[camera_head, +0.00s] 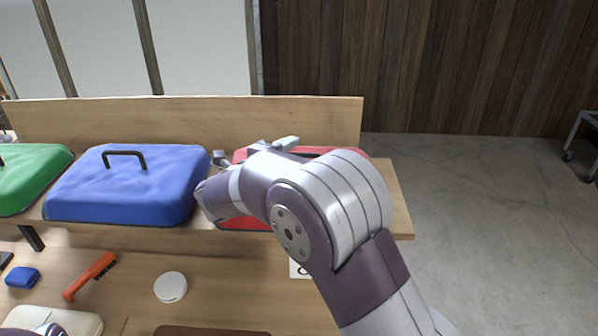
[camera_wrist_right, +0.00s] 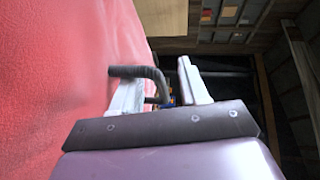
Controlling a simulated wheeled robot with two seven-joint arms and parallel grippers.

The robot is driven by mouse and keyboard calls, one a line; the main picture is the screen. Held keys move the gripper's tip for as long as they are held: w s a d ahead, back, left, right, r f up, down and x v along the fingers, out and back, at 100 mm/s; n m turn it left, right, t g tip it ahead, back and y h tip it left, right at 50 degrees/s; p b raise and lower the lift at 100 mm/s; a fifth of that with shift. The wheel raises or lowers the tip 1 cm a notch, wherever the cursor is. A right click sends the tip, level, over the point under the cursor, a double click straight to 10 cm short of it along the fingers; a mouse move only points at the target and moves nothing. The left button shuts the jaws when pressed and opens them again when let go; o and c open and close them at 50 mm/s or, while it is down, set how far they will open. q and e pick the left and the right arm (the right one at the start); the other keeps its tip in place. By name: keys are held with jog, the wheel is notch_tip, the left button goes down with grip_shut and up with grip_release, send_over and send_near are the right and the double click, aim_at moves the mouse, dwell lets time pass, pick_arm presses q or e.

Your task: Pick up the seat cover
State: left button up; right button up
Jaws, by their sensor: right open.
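Three padded covers lie in a row on the wooden bench: a green one (camera_head: 30,178), a blue one (camera_head: 125,190) with a black handle, and a red one (camera_head: 243,222) at the right. Which is the seat cover I cannot tell by sight. My right arm hides most of the red cover and my right gripper in the head view. In the right wrist view, my right gripper (camera_wrist_right: 158,74) is open beside the red surface (camera_wrist_right: 60,80). A dark bent handle (camera_wrist_right: 140,72) crosses the left finger and bends down between the fingers. My left gripper is not clearly visible.
A wooden backboard (camera_head: 180,118) stands behind the covers. On the lower wooden surface are an orange-handled tool (camera_head: 90,276), a white round disc (camera_head: 171,287) and a small blue item (camera_head: 22,278).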

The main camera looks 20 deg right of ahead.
jog(key=shift+d, duration=0.1)
grip_shut()
jog(key=shift+r, duration=0.1)
